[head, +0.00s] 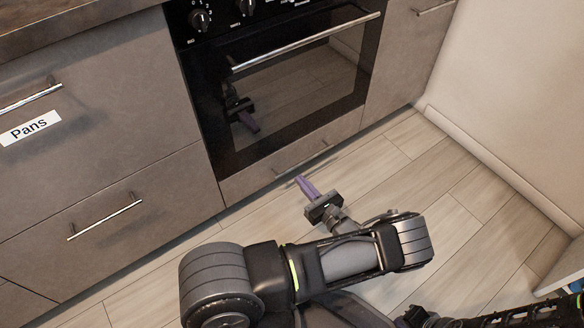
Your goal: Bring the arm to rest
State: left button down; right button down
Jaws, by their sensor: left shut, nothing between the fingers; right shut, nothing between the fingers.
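My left gripper (306,187) is in the middle of the head view, with its purple fingers together and nothing held. It is in front of the oven's lower part, above the wooden floor (400,180). It looks apart from the oven, though the exact gap is hard to judge. My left arm is bent across the lower middle of the view. Part of my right arm shows at the bottom right edge; its fingers cannot be seen.
The black oven (290,100) is shut, with a bar handle (305,43). Drawers at the left are shut, one labelled "Pans" (30,128), with a handled drawer (105,216) below. A pale wall (510,110) stands at the right. Floor right of my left gripper is clear.

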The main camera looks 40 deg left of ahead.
pick_arm(q)
jog(key=v, duration=0.2)
jog(key=shift+d, duration=0.3)
jog(key=shift+r, duration=0.1)
